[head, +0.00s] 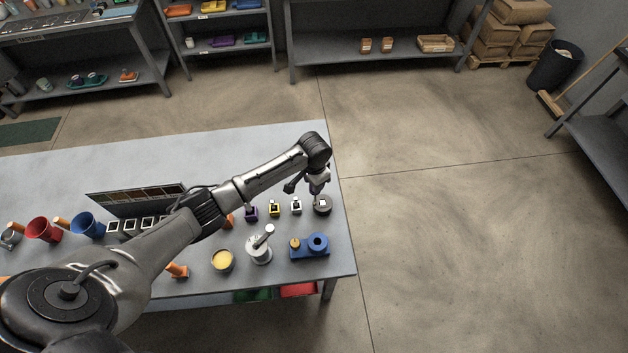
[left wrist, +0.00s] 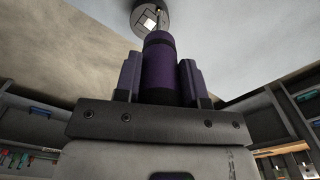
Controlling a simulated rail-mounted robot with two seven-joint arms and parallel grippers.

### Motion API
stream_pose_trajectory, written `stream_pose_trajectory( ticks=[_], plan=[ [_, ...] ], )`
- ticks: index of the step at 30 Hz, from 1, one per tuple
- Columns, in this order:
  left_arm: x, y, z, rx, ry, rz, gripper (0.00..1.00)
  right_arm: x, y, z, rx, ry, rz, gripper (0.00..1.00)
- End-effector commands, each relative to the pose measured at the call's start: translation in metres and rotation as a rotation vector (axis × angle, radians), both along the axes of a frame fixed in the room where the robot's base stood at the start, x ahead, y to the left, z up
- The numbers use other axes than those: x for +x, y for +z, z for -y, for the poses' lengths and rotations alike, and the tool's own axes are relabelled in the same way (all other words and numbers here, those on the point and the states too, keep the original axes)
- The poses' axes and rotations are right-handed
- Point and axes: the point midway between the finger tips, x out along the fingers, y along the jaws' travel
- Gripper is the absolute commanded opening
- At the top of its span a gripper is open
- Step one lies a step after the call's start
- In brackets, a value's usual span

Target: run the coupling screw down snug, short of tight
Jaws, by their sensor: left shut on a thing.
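My left gripper (head: 317,186) points down at the right end of the table, above a round grey piece (head: 322,209) with a white square on top. In the left wrist view my left gripper (left wrist: 160,78) is shut on a thick purple driver handle (left wrist: 159,62), one finger on each side. A thin shaft runs from the handle towards the round grey piece (left wrist: 149,24). I cannot tell whether the tip touches it. The coupling screw cannot be made out. My right gripper is not in view.
On the grey table (head: 290,150), a blue block (head: 318,252) with a ring, a white lidded pot (head: 258,249) and a yellow-filled cup (head: 222,261) stand in front. Small purple, yellow and white-marked pieces stand left of the gripper. The table's right edge is close.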

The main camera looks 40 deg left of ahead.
Motion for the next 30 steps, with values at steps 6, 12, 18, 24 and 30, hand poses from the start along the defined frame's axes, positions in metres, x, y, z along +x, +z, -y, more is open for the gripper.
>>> stream_pose_trajectory(
  ticks=[6,12,18,24,30],
  plan=[
    [0.0,-0.0059,0.0001,0.0,0.0,-0.001,0.0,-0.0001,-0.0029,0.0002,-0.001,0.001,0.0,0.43],
    [-0.0001,-0.01,0.0001,0.0,0.0,-0.001,0.0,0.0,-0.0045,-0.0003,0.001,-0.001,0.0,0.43],
    [0.0001,-0.0092,-0.001,0.002,-0.104,-0.001,0.0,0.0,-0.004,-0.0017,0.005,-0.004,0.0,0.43],
    [0.0006,-0.0092,-0.0021,0.002,-0.373,-0.001,0.0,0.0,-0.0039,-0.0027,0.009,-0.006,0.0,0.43],
    [0.0014,-0.0091,-0.0026,0.002,-0.639,0.0,0.0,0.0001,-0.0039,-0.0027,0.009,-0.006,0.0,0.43]
  ],
)
